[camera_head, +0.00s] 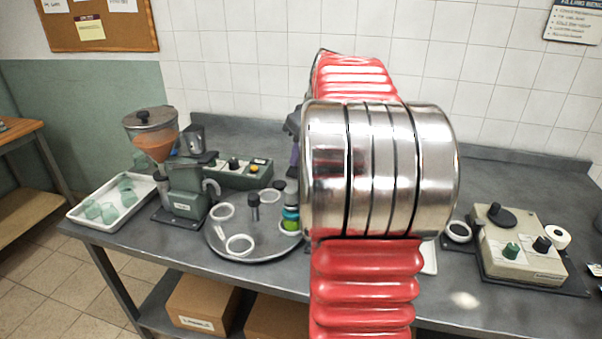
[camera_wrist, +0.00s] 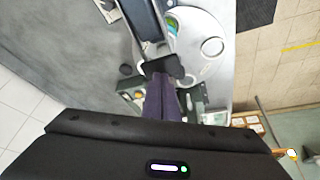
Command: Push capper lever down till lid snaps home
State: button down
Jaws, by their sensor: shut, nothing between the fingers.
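In the wrist view, a grey-blue bar (camera_wrist: 143,22) comes down from the top edge and ends at a black crosspiece (camera_wrist: 162,67); it looks like the capper lever and its grip. My gripper (camera_wrist: 163,84) is shut and empty, its dark purple fingers pointing at this crosspiece. The tips overlap it in view; I cannot tell whether they touch. In the head view, my red and silver arm hides most of the capper. A bit of purple finger (camera_head: 294,156) shows left of the arm, above a teal and lime stack (camera_head: 290,221) on the turntable's right side.
The round grey turntable (camera_head: 222,252) holds several pale rings. Left of it stand a filler with an orange-filled hopper (camera_head: 152,138) and a white tray (camera_head: 76,214) of green jars. A beige knobbed box (camera_head: 520,257) stands right. The bench front right (camera_head: 463,300) is clear.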

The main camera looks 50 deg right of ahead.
aim_at(296, 169)
jog(key=shift+w+a+f, duration=0.1)
jog(key=shift+w+f, duration=0.05)
jog(key=shift+f, duration=1.75)
jog(key=shift+r, duration=2.05)
jog(key=shift+r, duration=2.35)
